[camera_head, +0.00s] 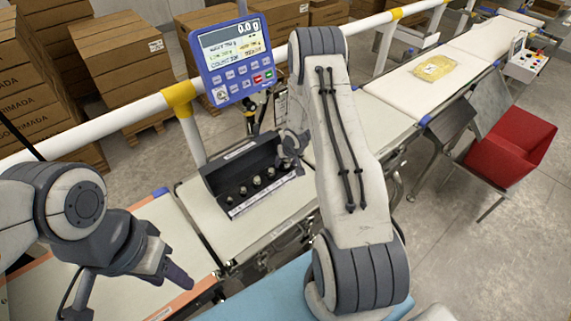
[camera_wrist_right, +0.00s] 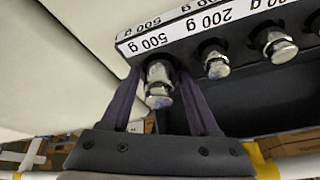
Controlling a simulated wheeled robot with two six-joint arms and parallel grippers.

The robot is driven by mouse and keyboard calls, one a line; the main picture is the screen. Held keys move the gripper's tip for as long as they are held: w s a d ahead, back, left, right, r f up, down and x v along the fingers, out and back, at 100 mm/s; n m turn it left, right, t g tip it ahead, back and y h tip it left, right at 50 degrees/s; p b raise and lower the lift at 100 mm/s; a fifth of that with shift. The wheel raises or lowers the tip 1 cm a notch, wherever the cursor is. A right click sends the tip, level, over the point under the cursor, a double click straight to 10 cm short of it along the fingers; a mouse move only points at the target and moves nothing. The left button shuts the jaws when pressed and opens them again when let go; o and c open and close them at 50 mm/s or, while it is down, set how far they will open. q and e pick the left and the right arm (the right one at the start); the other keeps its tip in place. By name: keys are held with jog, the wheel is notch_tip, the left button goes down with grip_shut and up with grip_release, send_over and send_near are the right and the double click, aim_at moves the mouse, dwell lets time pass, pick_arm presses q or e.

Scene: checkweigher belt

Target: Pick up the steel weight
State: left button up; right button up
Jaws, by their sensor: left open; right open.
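A black weight rack (camera_head: 222,178) stands on the belt with several steel weights in a row, each by a white gram label. My left gripper (camera_head: 178,276) is open and empty, low at left.
A blue scale display (camera_head: 230,55) reading 0.0 g stands behind the rack. A white rail (camera_head: 130,112) runs behind the belt. A yellow package (camera_head: 435,67) lies on the far belt. A red bin (camera_head: 508,147) stands at right. Cardboard boxes are stacked at the back.

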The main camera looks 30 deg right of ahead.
grip_shut()
jog(key=shift+r, duration=0.1)
